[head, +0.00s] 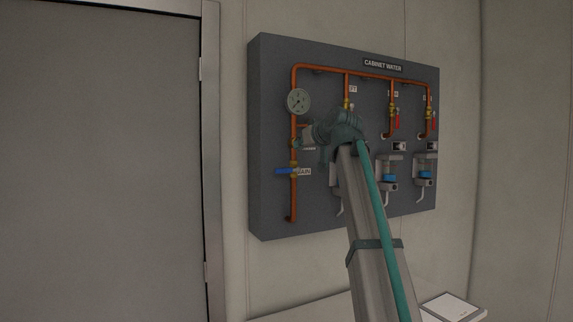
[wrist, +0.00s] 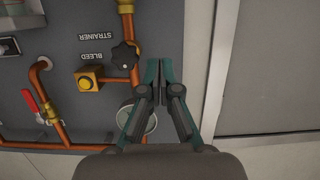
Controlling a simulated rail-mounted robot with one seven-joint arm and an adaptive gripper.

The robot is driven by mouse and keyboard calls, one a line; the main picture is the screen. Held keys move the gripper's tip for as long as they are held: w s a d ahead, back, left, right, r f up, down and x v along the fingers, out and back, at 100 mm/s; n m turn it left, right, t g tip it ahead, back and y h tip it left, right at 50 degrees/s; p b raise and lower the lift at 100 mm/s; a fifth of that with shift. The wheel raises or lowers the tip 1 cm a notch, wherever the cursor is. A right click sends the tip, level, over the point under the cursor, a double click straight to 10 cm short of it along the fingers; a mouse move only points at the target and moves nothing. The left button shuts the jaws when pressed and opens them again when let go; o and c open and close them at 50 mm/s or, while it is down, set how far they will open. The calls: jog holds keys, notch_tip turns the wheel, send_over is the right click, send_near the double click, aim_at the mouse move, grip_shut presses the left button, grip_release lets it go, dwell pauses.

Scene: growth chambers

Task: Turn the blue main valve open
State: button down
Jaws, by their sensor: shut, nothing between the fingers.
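The blue main valve handle (head: 287,171) shows in the head view, low on the left vertical copper pipe. It lies level, crosswise to the pipe, with a partly readable label at its right. My gripper (head: 306,137) is above and slightly right of it in the head view, near the pipe and apart from the handle. In the wrist view my gripper (wrist: 159,68) has its fingers together and empty, beside the pipe and a black knob (wrist: 125,54). The blue handle is not seen in the wrist view.
The grey panel (head: 272,215) carries a round gauge (head: 298,101), copper pipes and red-handled valves (head: 433,121) at the right. The wrist view, upside down, shows a yellow bleed fitting (wrist: 90,78) and a red handle (wrist: 31,101). A grey door (head: 100,160) stands left of the panel.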

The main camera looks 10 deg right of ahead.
jog(key=shift+w, duration=0.1)
jog(key=p, duration=0.3)
send_over(288, 170)
jog(key=s, duration=0.3)
jog(key=f, duration=0.3)
jog(key=f+p, duration=0.1)
jog(key=f, duration=0.1)
jog(key=w+a+f+p, duration=0.1)
jog(key=shift+f, duration=0.25)
